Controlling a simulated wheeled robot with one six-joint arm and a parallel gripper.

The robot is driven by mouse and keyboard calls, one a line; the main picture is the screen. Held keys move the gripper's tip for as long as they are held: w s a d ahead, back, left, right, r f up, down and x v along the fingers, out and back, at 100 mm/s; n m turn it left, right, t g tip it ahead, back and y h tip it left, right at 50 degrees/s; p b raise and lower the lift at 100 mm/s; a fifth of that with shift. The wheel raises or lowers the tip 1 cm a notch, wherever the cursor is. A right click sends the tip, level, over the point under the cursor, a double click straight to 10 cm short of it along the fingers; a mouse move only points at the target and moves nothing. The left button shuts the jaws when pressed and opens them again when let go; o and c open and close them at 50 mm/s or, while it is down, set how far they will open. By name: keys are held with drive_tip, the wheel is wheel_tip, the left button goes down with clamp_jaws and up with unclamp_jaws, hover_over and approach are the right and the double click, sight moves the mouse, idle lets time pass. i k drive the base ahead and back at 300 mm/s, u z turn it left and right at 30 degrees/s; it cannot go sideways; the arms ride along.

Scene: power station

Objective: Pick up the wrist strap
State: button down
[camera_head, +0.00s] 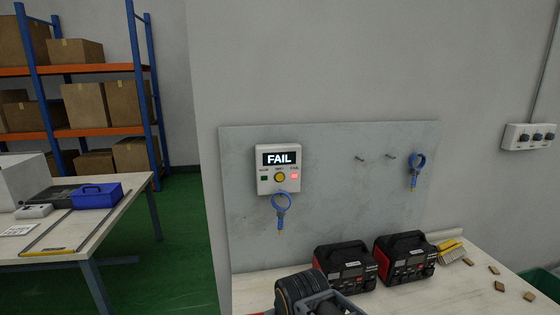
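One blue wrist strap (281,203) hangs in a loop just below the white tester (278,170), its tail pointing down. A second blue wrist strap (416,168) hangs at the right end of the grey wall panel. The tester's screen reads FAIL and a red light shows on it. What looks like my gripper (328,303), dark and cut off by the bottom edge, is low in front of the bench. It is well below both straps and apart from them. Its fingertips are not clear, so I cannot tell whether it is open.
Two red and black power units (345,268) stand on the bench (463,291) below the panel, with a yellow-handled brush (450,252) and several small brown pieces to their right. Another table (118,205) stands at left.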

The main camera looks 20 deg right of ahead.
sight(281, 211)
drive_tip(key=z, duration=0.05)
drive_tip(key=k, duration=0.5)
drive_tip(key=u, duration=2)
drive_tip(key=i, duration=1.95)
drive_tip(key=z, duration=2.95)
drive_tip(key=i, duration=0.5)
